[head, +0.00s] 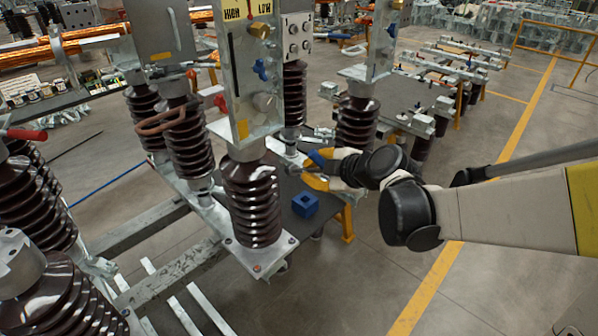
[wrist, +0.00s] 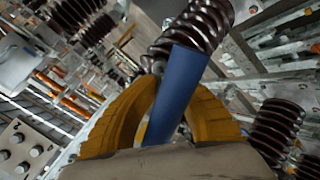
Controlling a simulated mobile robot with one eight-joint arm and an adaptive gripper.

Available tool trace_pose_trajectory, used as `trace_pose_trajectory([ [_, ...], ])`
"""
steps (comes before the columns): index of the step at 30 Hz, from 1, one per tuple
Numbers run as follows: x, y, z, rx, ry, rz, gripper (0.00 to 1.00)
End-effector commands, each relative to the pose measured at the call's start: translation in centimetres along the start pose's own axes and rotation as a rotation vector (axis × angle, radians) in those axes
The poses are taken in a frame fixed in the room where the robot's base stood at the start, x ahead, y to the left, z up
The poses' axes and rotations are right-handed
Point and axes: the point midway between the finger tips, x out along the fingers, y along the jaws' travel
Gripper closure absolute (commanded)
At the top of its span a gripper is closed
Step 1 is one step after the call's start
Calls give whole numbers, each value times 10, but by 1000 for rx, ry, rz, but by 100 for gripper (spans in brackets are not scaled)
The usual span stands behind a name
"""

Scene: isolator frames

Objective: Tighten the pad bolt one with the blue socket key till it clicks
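My gripper (head: 312,171) is right of the front brown insulator (head: 252,200) in the head view. Its yellow fingers are closed around the blue socket key (wrist: 178,95), which shows between them in the wrist view. The key points up the wrist picture, its far end in front of a ribbed brown insulator (wrist: 205,22); I cannot tell whether it touches anything. In the head view only a little blue (head: 318,158) shows at the fingers. Bolt heads show on the front insulator's base plate (head: 275,251), one reddish (head: 257,267). I cannot tell which bolt is pad bolt one.
A blue block (head: 305,204) with a dark opening sits on a dark shelf (head: 322,222) below my gripper. More insulators (head: 357,122) and upright metal plates (head: 243,60) crowd the left and middle. Open floor (head: 500,270) with a yellow line lies to the right.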

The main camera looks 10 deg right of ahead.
Motion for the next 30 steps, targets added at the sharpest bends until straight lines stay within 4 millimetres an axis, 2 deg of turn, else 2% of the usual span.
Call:
trace_pose_trajectory([
  [1, -15, 28, -7, -15, 55, 25, 100],
  [6, -54, 101, -31, -68, 255, 121, 100],
  [12, -103, 180, -50, -66, 377, 246, 100],
  [15, -124, 210, -55, -56, 397, 303, 100],
  [18, -140, 232, -58, -45, 403, 348, 100],
  [22, -152, 247, -58, -38, 401, 384, 100],
  [26, -153, 252, -59, -34, 400, 395, 100],
  [30, -145, 255, -62, -35, 401, 394, 100],
])
